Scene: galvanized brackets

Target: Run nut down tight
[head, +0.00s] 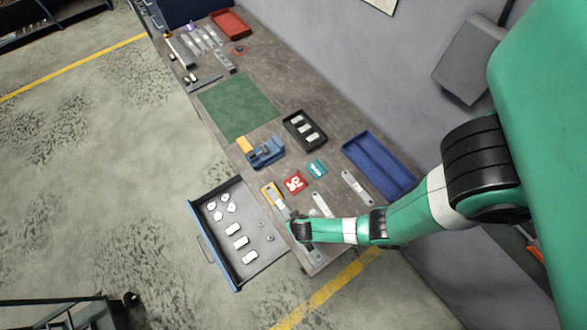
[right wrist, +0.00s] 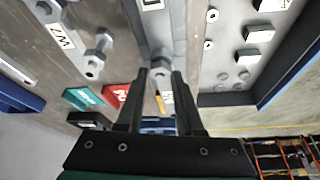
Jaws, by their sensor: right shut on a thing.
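My right gripper (right wrist: 163,76) shows in the right wrist view, its two dark fingers closed around a small grey hex nut (right wrist: 159,58) on a galvanized bracket (right wrist: 152,20). The nut's seating is partly hidden by the fingers. Another bracket with a bolt and nut (right wrist: 95,62) is to the left, beside a white label. In the head view my right wrist (head: 300,230) is over the bench's near end and hides the gripped nut. Flat brackets (head: 322,205) and (head: 356,188) lie beside it. My left gripper is not in view.
An open drawer (head: 262,268) with several white and grey parts juts out beside the bench. A red card (head: 295,183), a teal card (head: 317,168), a blue tray (head: 378,160), a black tray (head: 288,122) and a blue fixture (head: 268,155) stand nearby. The green mat (head: 237,106) is clear.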

